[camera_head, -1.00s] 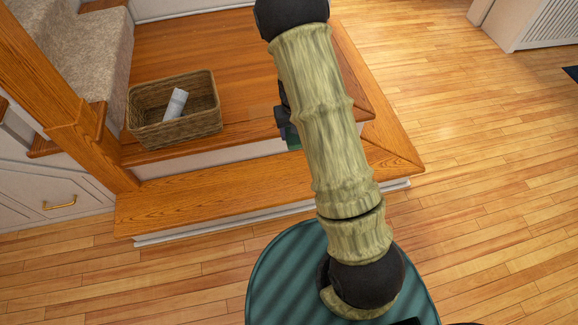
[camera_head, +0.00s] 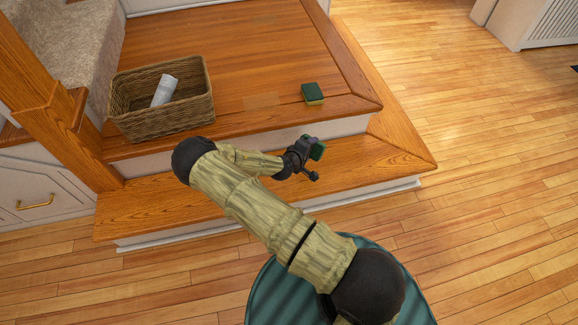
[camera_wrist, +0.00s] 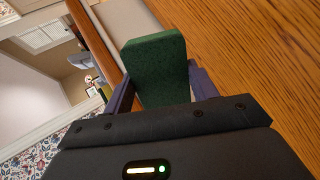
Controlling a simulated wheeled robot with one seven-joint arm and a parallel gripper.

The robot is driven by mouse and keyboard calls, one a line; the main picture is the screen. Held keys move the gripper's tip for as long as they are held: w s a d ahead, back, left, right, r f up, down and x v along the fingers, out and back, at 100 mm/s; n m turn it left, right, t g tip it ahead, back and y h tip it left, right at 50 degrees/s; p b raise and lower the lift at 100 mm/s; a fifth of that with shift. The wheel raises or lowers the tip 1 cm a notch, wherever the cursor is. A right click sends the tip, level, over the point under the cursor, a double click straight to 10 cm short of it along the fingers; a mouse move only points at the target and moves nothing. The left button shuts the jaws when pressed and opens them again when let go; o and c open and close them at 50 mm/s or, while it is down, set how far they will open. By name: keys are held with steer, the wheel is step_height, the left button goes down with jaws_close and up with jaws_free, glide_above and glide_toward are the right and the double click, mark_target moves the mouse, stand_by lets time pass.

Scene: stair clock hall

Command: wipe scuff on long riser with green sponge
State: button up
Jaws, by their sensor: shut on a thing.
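My gripper (camera_head: 312,158) is shut on a green sponge (camera_head: 319,149) just in front of the upper riser, above the lower tread. In the wrist view the sponge (camera_wrist: 156,68) stands between the two fingers of my gripper (camera_wrist: 157,88). The long white riser (camera_head: 345,128) runs under the upper landing; my arm and gripper hide part of it. I see no clear scuff on its visible parts. I cannot tell whether the sponge touches the riser.
A pale patch (camera_head: 261,101) shows near the landing edge. The right floor (camera_head: 500,170) is clear.

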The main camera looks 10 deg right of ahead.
mark_target(282, 136)
steer(key=f+n+t+b, duration=0.1)
steer(key=f+n+t, duration=0.1)
steer(key=shift+w+a+t+b, duration=0.15)
steer(key=shift+w+t+b, duration=0.1)
steer(key=shift+t+b, duration=0.1)
steer(key=n+t+y+b, duration=0.1)
steer(key=a+f+n+t+y+b, duration=0.2)
steer(key=t, duration=0.1)
steer(key=shift+w, duration=0.3)
steer(key=a+n+t+y+b, duration=0.1)
steer(key=a+f+n+t+y+b, duration=0.1)
steer(key=a+y, duration=0.1)
steer(key=a+n+t+y+b, duration=0.1)
steer(key=n+y, duration=0.1)
steer(key=shift+s+a+f, duration=0.15)
steer(key=shift+s+a, duration=0.15)
steer(key=shift+a+y, duration=0.2)
steer(key=shift+y, duration=0.1)
steer(key=shift+w, duration=0.15)
steer(key=shift+w+b, duration=0.95)
steer(key=shift+w, duration=0.7)
steer(key=shift+w+b, duration=0.4)
steer(key=shift+w, duration=0.8)
steer(key=shift+w, duration=1)
